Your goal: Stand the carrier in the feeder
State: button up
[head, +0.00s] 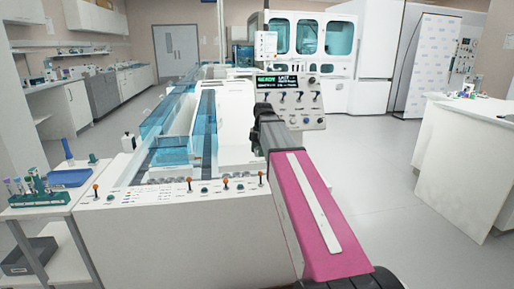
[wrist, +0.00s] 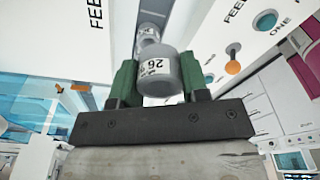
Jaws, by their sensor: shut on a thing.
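My gripper (wrist: 158,82) is shut on the carrier (wrist: 160,74), a small grey cylinder with a white label reading 26, between its two green fingers in the wrist view. A narrower pale piece (wrist: 150,32) shows beyond the carrier, in line with it; I cannot tell whether it belongs to the carrier. White panels with "FEE..." lettering lie on both sides of the carrier in this view. The feeder's panel (head: 175,197), with orange-topped levers, shows at the machine's near end in the head view. My arm's dark end hides the fingers and carrier there.
A long white machine with blue clear covers (head: 205,125) runs away behind the panel. A control box (head: 288,95) with a lit screen stands at its right. A side table with a green tube rack (head: 40,190) and blue tray (head: 70,177) is at left. Floor at right is clear.

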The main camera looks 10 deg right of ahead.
jog(key=shift+w+f, duration=0.1)
jog(key=shift+f, duration=5.1)
jog(key=shift+f, duration=0.25)
jog(key=shift+f, duration=0.35)
